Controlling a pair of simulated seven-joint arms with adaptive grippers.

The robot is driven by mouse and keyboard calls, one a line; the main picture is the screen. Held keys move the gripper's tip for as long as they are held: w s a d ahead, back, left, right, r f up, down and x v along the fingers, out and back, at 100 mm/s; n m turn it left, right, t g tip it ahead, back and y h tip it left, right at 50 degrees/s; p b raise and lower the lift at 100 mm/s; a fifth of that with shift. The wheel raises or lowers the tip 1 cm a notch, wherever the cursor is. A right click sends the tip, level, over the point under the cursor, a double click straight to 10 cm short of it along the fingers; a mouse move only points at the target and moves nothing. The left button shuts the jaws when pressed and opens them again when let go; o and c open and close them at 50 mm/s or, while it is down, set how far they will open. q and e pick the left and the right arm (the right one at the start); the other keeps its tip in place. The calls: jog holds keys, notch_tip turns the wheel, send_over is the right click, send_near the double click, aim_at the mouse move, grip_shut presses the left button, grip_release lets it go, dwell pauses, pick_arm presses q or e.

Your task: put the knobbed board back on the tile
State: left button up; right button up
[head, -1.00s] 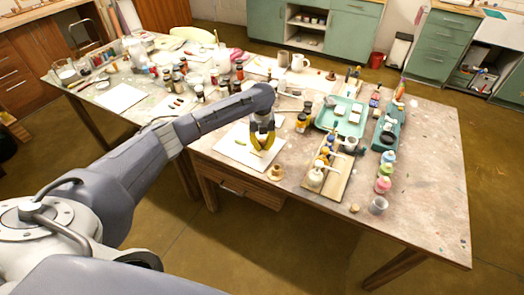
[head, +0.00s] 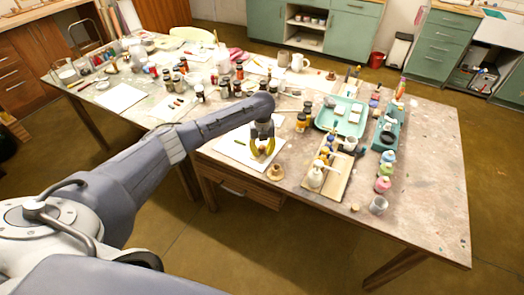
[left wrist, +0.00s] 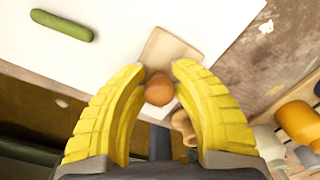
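My left gripper (head: 262,155) points down over a white square (head: 232,151), which I take for the tile. In the left wrist view, its yellow fingers (left wrist: 159,72) converge on both sides of a round brown knob (left wrist: 159,93) and appear to touch it. The thin beige board (left wrist: 173,48) of that knobbed piece shows just beyond the knob, over the white square (left wrist: 115,45). Whether the board rests on the white surface or hangs just above it, I cannot tell. In the head view the fingers mostly hide the board. My right gripper is not in view.
A green stick (left wrist: 62,25) lies on the white square. A wooden spool-like piece (head: 276,172) stands at its near right corner. A wooden board with bottles (head: 327,180) and a teal tray (head: 325,123) are further right. The table's front right is mostly clear.

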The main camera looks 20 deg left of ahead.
aim_at(262, 146)
pick_arm(q)
jog(key=shift+s+f, duration=0.15)
notch_tip(262, 146, up, 12)
jog(key=shift+r, duration=0.2)
dwell(0.5)
